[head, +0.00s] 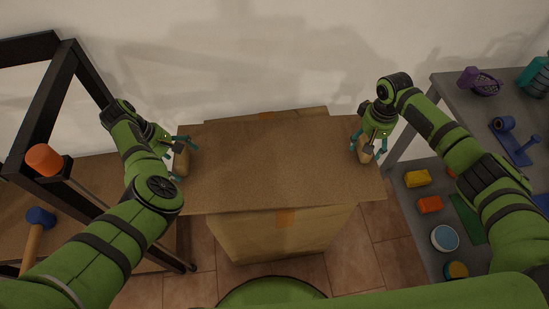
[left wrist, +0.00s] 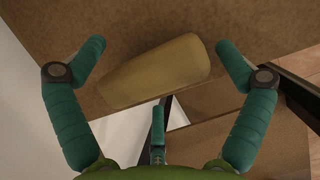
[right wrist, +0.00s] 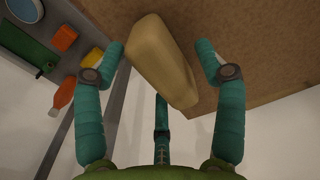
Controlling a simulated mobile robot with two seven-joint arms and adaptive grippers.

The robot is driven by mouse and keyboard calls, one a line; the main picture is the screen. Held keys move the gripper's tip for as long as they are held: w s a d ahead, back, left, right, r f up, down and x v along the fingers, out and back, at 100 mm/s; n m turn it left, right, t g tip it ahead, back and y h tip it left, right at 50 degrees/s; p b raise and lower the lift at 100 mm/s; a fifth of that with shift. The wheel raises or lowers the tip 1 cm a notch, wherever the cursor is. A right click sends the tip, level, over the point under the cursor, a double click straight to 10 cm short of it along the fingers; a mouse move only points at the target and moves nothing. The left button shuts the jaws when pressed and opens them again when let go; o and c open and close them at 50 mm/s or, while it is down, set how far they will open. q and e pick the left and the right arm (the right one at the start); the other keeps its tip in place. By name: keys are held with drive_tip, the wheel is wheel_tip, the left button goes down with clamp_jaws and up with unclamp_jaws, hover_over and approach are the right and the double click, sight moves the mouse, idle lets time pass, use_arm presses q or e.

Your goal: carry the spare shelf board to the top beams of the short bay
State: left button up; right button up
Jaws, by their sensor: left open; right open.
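The spare shelf board (head: 275,165) is a flat brown panel lying across the top of a cardboard box. A pale wooden grip block sits at its left end (head: 181,162) and another at its right end (head: 365,152). My left gripper (head: 178,143) is open at the left block, and the left wrist view shows that block (left wrist: 157,72) between its spread fingers. My right gripper (head: 368,146) is open at the right block, and the right wrist view shows that block (right wrist: 160,60) between the fingers, nearer the left one. Whether any finger touches is unclear.
The cardboard box (head: 275,238) stands on the tiled floor. A black-framed rack (head: 48,100) at left has a brown shelf; an orange-headed mallet (head: 44,159) and a blue-headed mallet (head: 40,217) show there. A grey shelf unit (head: 455,100) at right holds several small items.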

use_arm(q)
drive_tip(key=shift+c, duration=0.4)
use_arm(e)
drive_tip(key=shift+c, duration=0.4)
use_arm(q)
drive_tip(key=c, duration=1.4)
use_arm(e)
clamp_jaws()
use_arm(q)
drive_tip(key=shift+w+d+r, duration=0.1)
drive_tip(key=shift+r, duration=0.1)
drive_tip(key=shift+c, duration=0.4)
use_arm(e)
drive_tip(key=shift+w+r, duration=0.15)
drive_tip(key=shift+r, duration=0.1)
use_arm(q)
drive_tip(key=shift+r, duration=0.1)
use_arm(e)
drive_tip(key=shift+r, duration=0.1)
